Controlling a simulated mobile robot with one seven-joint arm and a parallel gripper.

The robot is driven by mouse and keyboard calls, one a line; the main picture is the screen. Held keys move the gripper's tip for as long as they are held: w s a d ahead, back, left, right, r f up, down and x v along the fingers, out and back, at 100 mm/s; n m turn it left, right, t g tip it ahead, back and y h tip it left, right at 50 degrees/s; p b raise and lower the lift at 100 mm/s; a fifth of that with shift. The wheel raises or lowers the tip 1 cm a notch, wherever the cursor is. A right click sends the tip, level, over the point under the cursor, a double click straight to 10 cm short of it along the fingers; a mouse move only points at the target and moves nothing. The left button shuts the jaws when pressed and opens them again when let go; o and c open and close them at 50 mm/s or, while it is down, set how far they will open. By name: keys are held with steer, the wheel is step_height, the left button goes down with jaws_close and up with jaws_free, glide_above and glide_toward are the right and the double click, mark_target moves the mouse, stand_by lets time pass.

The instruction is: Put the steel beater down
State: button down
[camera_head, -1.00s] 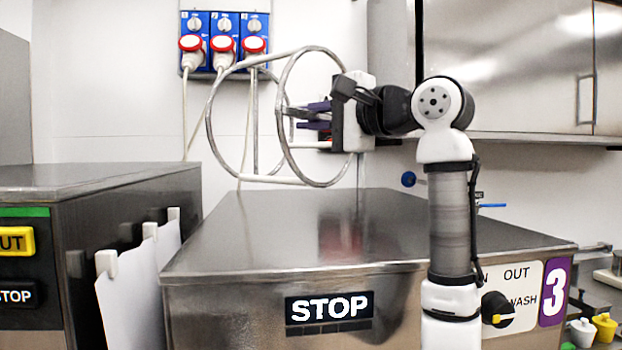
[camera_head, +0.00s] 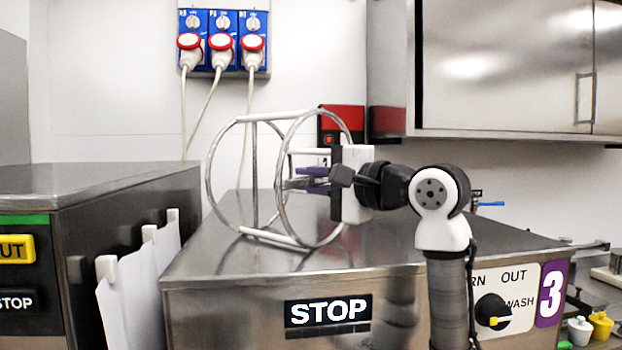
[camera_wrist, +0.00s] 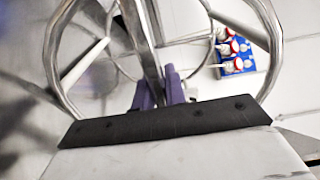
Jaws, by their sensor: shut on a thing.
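The steel beater (camera_head: 281,190) is an open frame of two round hoops joined by straight bars. In the head view it is at the middle, low over the steel freezer top (camera_head: 345,255), with its lower bar at or just above that surface; I cannot tell whether it touches. My gripper (camera_head: 300,181) reaches in from the right and is shut on the beater's middle part. In the wrist view the beater's bars and hoops (camera_wrist: 148,35) stand beyond the purple fingers (camera_wrist: 160,90), which pinch a central bar.
A second dark machine (camera_head: 120,185) stands at left, with white panels (camera_head: 145,270) in the gap between. Red plugs (camera_head: 221,42) hang on the back wall. A steel cabinet (camera_head: 500,75) overhangs at right. The freezer's front and right top are clear.

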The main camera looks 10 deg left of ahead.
steer(key=shift+f, duration=0.15)
steer(key=c, duration=1.5)
jaws_free()
steer(key=shift+o, duration=0.2)
steer(key=b+v, duration=0.4)
steer(key=v, duration=0.8)
steer(key=shift+d, duration=0.15)
